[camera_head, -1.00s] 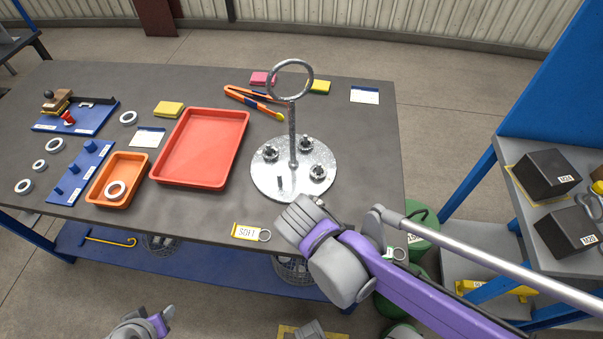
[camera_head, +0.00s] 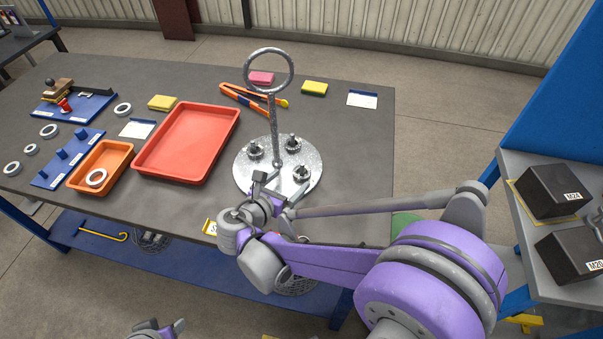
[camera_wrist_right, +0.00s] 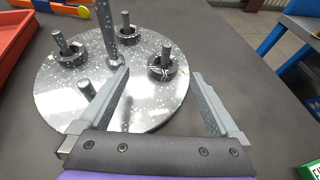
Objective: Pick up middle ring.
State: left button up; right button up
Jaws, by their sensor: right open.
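The round metal plate (camera_head: 245,183) stands on the table, with a central post topped by a large ring handle (camera_head: 269,70). Several short pegs stand on it; three carry dark, thick rings, one at the right (camera_head: 301,174), one at the back (camera_head: 293,148) and one at the left (camera_head: 254,150). Which is the middle ring I cannot tell. My right gripper (camera_head: 279,190) is open and empty at the plate's front edge. In the right wrist view its fingers point at the plate, and the right ring (camera_wrist_right: 161,72) shows between and beyond the fingertips. Part of my left gripper (camera_head: 158,330) shows at the bottom edge.
Orange tongs (camera_head: 240,97) lie behind. The tabletop right of the plate is clear.

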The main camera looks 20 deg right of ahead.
aim_at(301, 173)
jog(key=x, duration=0.5)
jog(key=shift+s+d+f, duration=0.15)
jog(key=shift+d+f, duration=0.05)
jog(key=shift+d, duration=0.05)
grip_shut()
